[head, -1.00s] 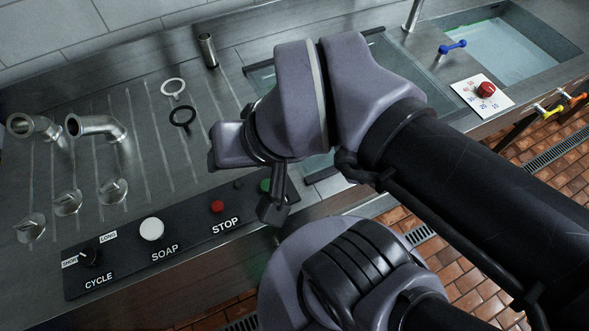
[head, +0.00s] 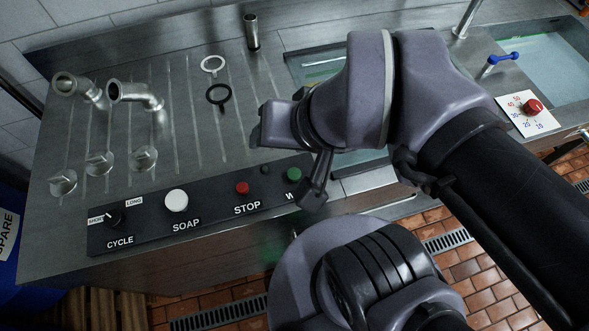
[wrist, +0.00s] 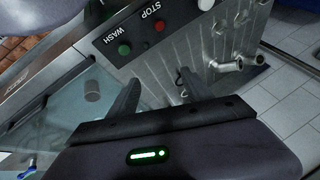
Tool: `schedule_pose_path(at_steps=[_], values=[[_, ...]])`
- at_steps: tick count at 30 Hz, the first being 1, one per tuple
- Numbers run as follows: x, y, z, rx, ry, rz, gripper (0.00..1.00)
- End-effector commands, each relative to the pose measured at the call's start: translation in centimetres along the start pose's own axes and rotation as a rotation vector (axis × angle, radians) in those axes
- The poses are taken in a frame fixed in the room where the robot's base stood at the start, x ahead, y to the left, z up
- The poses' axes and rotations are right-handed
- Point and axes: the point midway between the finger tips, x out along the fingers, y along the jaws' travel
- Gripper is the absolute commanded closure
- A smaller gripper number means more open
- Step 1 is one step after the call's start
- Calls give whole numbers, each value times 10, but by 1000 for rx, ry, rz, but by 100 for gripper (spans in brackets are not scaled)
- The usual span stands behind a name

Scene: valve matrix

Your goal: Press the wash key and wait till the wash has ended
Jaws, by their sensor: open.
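The wash key is a round green button (head: 293,174) on the black control strip (head: 140,232). In the head view its label is mostly hidden behind my gripper (head: 313,190). The wrist view shows the green button (wrist: 124,49) whole, beside the word WASH. My gripper (wrist: 158,82) is open and empty, its two dark fingers apart. The button appears beyond the fingertips, towards the left finger, with no contact visible. A small dark round piece (head: 265,168), unlit, sits between the green button and the red STOP button (head: 243,188).
The strip also carries a white SOAP button (head: 176,200) and a CYCLE knob (head: 114,218). Taps (head: 135,95), metal knobs (head: 144,158) and two rings (head: 218,94) are on the ribbed steel counter. A water basin (head: 550,75) and red dial (head: 533,106) are at right.

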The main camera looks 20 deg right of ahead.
Motion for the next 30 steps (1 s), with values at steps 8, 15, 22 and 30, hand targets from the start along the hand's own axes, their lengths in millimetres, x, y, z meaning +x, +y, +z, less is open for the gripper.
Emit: schedule_pose_path(at_steps=[8,15,22,30], values=[[0,0,0,0,0,0,98],[0,0,0,0,0,0,100],[0,0,0,0,0,0,100],[0,0,0,0,0,0,100]])
